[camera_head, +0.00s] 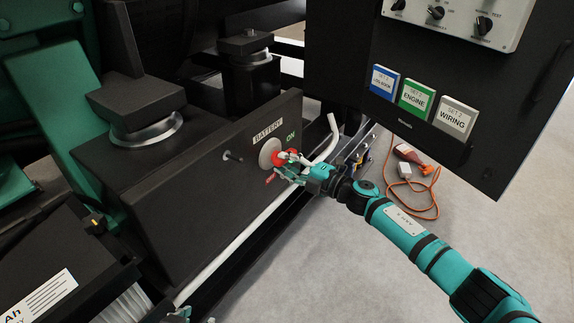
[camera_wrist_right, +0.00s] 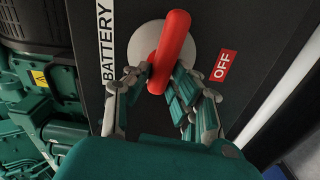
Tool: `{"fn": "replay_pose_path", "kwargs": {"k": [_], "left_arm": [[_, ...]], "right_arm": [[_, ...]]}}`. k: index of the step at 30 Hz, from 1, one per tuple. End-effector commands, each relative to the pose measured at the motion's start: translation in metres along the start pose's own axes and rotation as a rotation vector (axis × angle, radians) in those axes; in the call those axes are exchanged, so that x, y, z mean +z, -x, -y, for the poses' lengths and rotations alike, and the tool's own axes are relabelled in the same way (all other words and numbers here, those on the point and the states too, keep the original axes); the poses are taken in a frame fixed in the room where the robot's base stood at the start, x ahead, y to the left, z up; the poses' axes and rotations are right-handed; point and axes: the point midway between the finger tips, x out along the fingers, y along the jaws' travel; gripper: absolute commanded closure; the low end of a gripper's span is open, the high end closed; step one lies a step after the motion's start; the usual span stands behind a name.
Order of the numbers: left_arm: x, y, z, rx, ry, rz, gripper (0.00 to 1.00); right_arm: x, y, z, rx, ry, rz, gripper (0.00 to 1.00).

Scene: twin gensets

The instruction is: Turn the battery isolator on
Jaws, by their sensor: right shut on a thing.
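The battery isolator is a round pale disc (camera_head: 268,150) with a red handle (camera_wrist_right: 173,45), on a dark panel under a "BATTERY" label (camera_head: 268,130). A green "ON" mark (camera_head: 291,138) is at its upper right. A red "OFF" label (camera_wrist_right: 222,66) shows beside the disc in the wrist view. The handle lies slanted across the disc, its far end not pointing straight at "OFF". My right gripper (camera_wrist_right: 161,84) is shut on the handle's near end, fingers on both sides. A small teal piece (camera_head: 181,312) at the bottom edge may be my left gripper; its jaws cannot be made out.
A bent white pipe (camera_head: 328,140) stands close right of the isolator. A red device with an orange cable (camera_head: 432,205) lies on the floor. Grey floor at lower right is open.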

Motion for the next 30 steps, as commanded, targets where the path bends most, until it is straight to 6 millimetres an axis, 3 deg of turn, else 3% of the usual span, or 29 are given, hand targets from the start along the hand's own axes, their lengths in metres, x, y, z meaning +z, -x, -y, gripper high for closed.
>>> {"fn": "replay_pose_path", "kwargs": {"k": [9,26,27,30], "left_arm": [[-0.025,-0.004,-0.003,0.007,-0.002,-0.124,0.6],[-0.03,-0.004,-0.004,0.007,-0.003,-0.15,0.6],[-0.03,-0.004,-0.004,0.007,-0.003,-0.15,0.6],[-0.03,-0.004,-0.004,0.007,-0.003,-0.149,0.6]], "right_arm": [[0.0,0.001,0.004,-0.003,0.12,0.0,1.0],[0.0,0.001,0.004,-0.005,0.148,0.0,1.0],[0.0,0.001,0.004,-0.005,0.148,0.0,0.73],[0.0,0.001,0.003,-0.004,0.147,0.0,0.6]]}}
